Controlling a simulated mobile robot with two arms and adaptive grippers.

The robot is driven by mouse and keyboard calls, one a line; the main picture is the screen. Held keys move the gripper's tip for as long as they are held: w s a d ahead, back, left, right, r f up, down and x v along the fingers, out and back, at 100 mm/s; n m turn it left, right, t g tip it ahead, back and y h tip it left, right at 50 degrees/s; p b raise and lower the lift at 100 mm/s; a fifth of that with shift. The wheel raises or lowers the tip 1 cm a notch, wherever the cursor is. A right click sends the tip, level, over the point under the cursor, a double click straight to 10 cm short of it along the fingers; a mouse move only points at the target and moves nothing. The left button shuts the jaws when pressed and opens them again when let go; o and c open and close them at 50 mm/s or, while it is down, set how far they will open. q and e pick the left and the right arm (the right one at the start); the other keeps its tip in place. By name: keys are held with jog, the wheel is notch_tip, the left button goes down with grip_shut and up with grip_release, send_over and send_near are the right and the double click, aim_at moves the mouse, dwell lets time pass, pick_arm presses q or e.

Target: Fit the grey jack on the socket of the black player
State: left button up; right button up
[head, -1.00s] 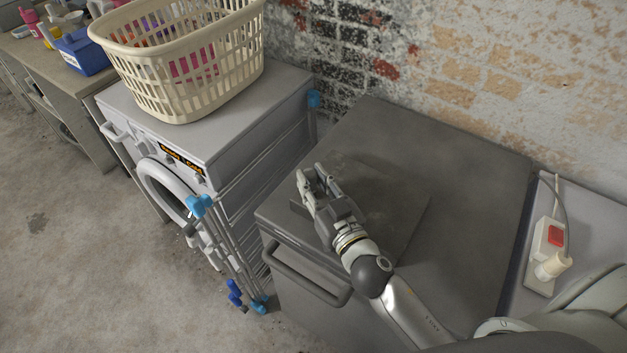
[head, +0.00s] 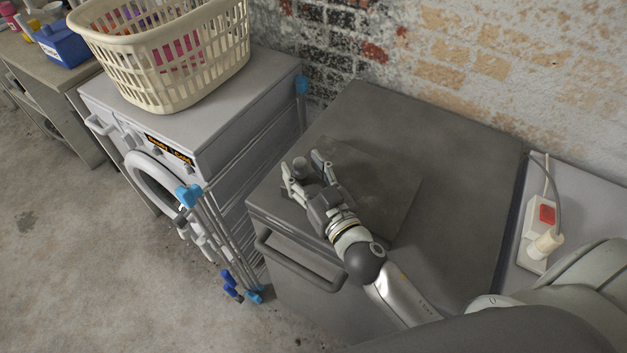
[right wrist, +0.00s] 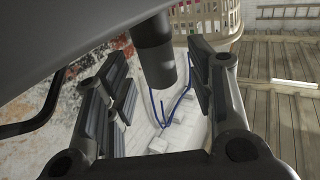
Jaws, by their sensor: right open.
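My right gripper (head: 304,166) is open over the front left of the dark grey cabinet top. A short grey cylinder (head: 300,161), which looks like the grey jack, stands between its spread fingers. The right wrist view shows it as a dark cylinder (right wrist: 153,48) between the two open fingers (right wrist: 160,95), with a gap to the finger on each side. I cannot make out a black player or its socket in these views. My left gripper is not in view.
The dark cabinet top (head: 450,150) is bare behind and right of my arm. A white power strip (head: 541,212) with a cream plug lies at the right. At the left stand a white washing machine (head: 228,128) with a laundry basket (head: 175,60) and a folded drying rack (head: 215,225).

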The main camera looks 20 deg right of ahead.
jog(key=s, duration=0.4)
jog(key=s+d, duration=0.1)
jog(key=s, duration=0.6)
jog(key=shift+s+d, duration=0.35)
